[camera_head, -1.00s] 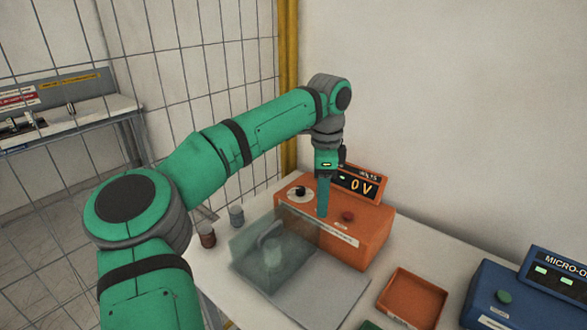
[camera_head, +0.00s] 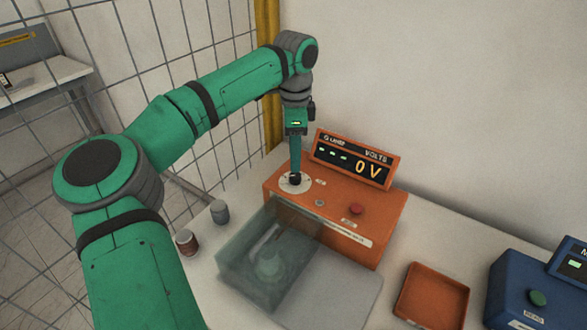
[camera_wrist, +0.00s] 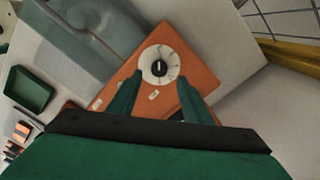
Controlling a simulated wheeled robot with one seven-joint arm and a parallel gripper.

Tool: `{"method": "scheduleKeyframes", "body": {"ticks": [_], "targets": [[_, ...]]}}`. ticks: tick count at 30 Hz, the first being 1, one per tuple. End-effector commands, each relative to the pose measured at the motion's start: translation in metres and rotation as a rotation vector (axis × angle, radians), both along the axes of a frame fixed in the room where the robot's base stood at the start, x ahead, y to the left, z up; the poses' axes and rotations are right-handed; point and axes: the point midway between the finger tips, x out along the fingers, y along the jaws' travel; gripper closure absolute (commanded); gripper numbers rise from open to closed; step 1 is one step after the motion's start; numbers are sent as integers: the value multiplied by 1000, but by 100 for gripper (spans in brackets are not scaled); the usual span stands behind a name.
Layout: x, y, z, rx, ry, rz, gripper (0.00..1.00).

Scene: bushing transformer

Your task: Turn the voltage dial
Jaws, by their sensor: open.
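The voltage dial (camera_head: 295,181) is a black knob on a round white scale plate, on top of the orange transformer box (camera_head: 330,205). In the wrist view the dial (camera_wrist: 159,68) lies ahead of the fingertips, its white pointer line roughly upright in the picture. The display (camera_head: 355,160) on the box reads 0 V. My gripper (camera_head: 295,172) points down over the dial, and its fingers partly hide it in the head view. In the wrist view my gripper (camera_wrist: 158,84) is open, with the knob between the lines of its two fingers; I cannot tell whether they touch it.
A red button (camera_head: 355,208) sits on the box. A clear cover (camera_head: 268,255) stands in front. Two small cups (camera_head: 187,242) are to the left, an orange tray (camera_head: 432,297) and a blue micro-ohmmeter (camera_head: 535,290) to the right. A wire fence (camera_head: 200,40) stands behind the arm.

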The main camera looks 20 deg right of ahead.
Motion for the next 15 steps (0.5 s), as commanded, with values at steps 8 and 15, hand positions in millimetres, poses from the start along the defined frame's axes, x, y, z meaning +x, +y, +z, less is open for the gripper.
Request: {"method": "scheduleKeyframes", "body": {"ticks": [8,15], "targets": [[0,0,-45,-2,2,-1,55],[0,1,-62,0,0,1,55]]}}
